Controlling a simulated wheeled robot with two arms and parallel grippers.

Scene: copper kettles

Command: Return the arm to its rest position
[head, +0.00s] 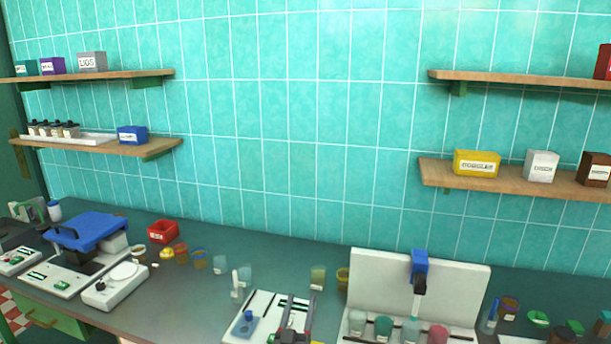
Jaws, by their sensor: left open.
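My left gripper (296,318) shows at the bottom edge, a little left of the middle. Its two dark fingers point up and stand apart, with nothing seen between them. It is in front of a white board (262,302) on the counter; the rest of the arm is below the frame. A small blue piece (245,324) is on that board, left of the gripper. My right gripper is not in view.
The grey counter (190,300) has a bare stretch left of the white board. A white stand (440,275) with several cups is to the right. A blue-topped device (88,230), a white scale (115,285) and a red bin (162,231) are at left. Shelves hang above.

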